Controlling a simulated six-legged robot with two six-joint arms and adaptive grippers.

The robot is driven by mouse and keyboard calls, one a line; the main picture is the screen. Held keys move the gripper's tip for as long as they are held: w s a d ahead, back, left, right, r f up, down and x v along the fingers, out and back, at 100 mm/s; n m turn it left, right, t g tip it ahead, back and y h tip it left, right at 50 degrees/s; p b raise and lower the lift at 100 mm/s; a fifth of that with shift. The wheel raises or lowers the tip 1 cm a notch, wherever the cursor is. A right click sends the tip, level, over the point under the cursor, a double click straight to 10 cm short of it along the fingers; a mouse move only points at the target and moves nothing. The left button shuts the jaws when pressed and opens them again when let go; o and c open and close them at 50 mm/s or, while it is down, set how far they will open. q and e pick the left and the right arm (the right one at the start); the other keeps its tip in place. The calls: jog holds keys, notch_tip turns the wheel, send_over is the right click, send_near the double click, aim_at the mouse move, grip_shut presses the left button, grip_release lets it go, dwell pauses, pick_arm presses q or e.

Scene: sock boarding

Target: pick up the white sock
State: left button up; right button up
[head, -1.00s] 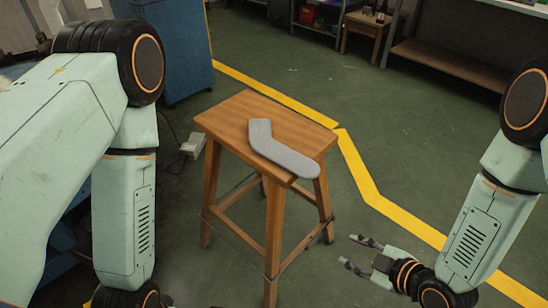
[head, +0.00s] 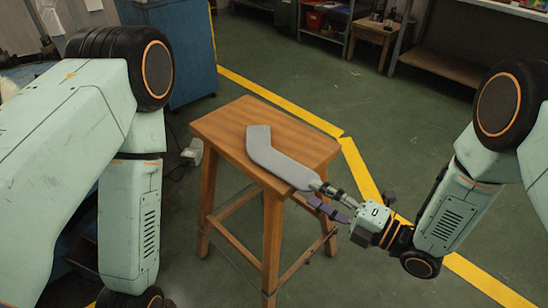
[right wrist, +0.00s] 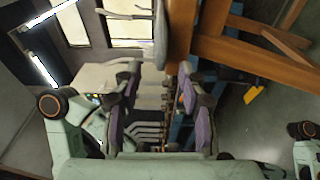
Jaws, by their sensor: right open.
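The sock (head: 270,155) looks light grey and lies bent in an L on the wooden stool's seat (head: 217,125). Its near right end reaches the seat's right edge. My right gripper (head: 316,193) is open at that edge, its fingertips close to this end; I cannot tell whether they touch it. In the right wrist view the open fingers (right wrist: 159,78) have purple pads and nothing between them. A grey strip that looks like the sock (right wrist: 160,38) shows ahead of them beside the brown stool (right wrist: 213,22). My left gripper is out of view.
The stool's legs and rails (head: 272,235) stand under the seat, left of my right gripper. A blue cabinet (head: 180,50) and a shelf (head: 450,62) stand farther back. Green floor with a yellow line (head: 365,180) is clear on the right.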

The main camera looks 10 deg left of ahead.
aim_at(309, 190)
jog(key=shift+x, duration=1.55)
grip_shut()
